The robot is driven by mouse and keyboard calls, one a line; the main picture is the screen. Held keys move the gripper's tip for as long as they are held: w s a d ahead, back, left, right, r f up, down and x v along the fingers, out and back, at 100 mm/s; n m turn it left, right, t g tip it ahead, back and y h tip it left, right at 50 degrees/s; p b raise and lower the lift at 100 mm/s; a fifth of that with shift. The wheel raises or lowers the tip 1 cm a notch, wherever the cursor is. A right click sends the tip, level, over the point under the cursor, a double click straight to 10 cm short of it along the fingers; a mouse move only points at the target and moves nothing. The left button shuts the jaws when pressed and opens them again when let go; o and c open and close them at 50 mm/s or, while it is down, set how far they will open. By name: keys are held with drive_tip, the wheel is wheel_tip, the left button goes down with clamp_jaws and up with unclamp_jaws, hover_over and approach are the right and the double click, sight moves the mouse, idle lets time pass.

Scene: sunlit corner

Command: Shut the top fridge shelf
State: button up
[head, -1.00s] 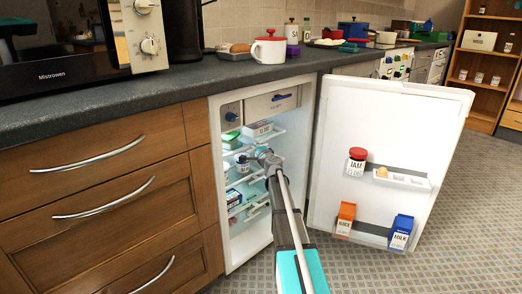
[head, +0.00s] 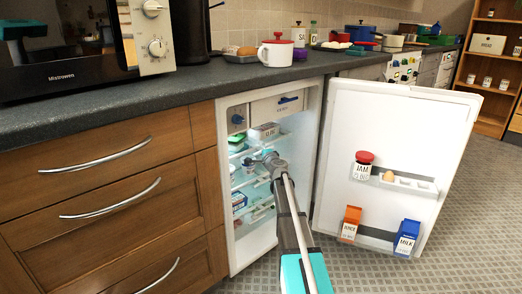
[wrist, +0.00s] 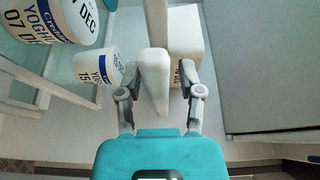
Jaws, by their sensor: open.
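The open fridge (head: 238,262) stands under the counter, its door (head: 385,130) swung out to the right. The top shelf (head: 281,136), pale with a white edge, carries a labelled box (head: 265,131). My gripper (head: 262,160) is at the fridge opening, just below and in front of that shelf. In the wrist view my gripper (wrist: 158,72) is open, its fingers on either side of a white rounded bar (wrist: 155,85), which looks like a shelf's front edge. I cannot tell which shelf this is, or whether the fingers touch it. Yoghurt tubs (wrist: 97,66) stand to the left.
The door holds a jam jar (head: 362,167), an egg (head: 389,176), a juice carton (head: 349,224) and a milk carton (head: 406,238). Wooden drawers (head: 95,180) flank the fridge on the left. A lower shelf with packages lies below my gripper. Floor right of my arm is clear.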

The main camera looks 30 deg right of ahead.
drive_tip(key=s+a, duration=0.1)
drive_tip(key=s, duration=1)
drive_tip(key=shift+s+a, duration=0.15)
drive_tip(key=shift+s, duration=0.15)
